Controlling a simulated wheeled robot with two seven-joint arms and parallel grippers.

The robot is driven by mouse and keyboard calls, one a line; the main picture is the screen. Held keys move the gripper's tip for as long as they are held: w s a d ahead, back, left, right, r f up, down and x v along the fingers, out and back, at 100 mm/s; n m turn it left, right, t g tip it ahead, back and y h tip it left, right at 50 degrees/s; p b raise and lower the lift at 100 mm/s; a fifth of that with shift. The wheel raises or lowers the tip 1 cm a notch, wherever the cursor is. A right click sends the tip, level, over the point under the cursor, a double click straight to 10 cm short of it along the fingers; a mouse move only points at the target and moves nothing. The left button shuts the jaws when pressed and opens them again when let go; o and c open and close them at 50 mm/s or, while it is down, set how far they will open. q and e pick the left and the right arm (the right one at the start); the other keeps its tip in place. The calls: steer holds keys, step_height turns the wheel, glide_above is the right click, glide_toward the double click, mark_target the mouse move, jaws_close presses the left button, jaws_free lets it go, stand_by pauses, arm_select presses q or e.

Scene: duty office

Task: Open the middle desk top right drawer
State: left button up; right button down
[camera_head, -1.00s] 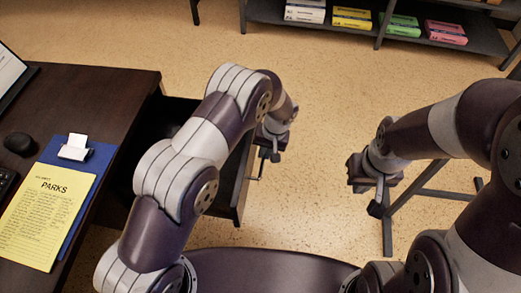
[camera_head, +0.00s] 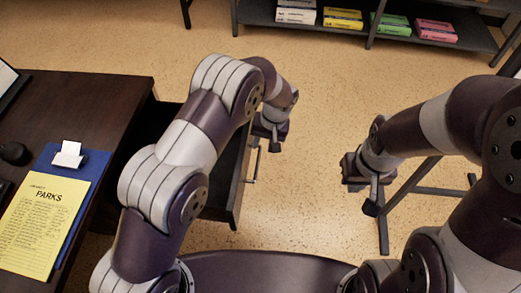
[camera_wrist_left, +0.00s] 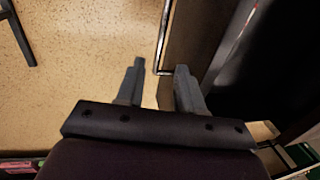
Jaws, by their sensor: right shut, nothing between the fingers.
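The desk (camera_head: 95,105) stands at the left in the head view. Its drawer (camera_head: 236,185) is pulled out to the right, with the dark inside partly hidden behind my left arm. The metal bar handle (camera_head: 253,160) shows on the drawer front. It also appears in the left wrist view (camera_wrist_left: 164,40), ahead of the gap between the fingers. My left gripper (camera_head: 270,143) is just outside the drawer front, pointing down. In the left wrist view its fingers (camera_wrist_left: 160,68) are apart and hold nothing. My right gripper (camera_head: 372,192) is shut and empty over the floor, clear of the desk.
On the desk lie a yellow notepad (camera_head: 42,225), a blue clipboard (camera_head: 90,170) and a black mouse (camera_head: 14,153). A low shelf (camera_head: 355,38) with coloured boxes stands at the back. A dark metal stand (camera_head: 425,191) is behind my right arm. Floor between the grippers is clear.

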arm_select(q)
step_height(320, 180, up, 6)
steer(key=d, duration=0.1)
steer(key=shift+d+r, duration=0.15)
steer(key=shift+r, duration=0.1)
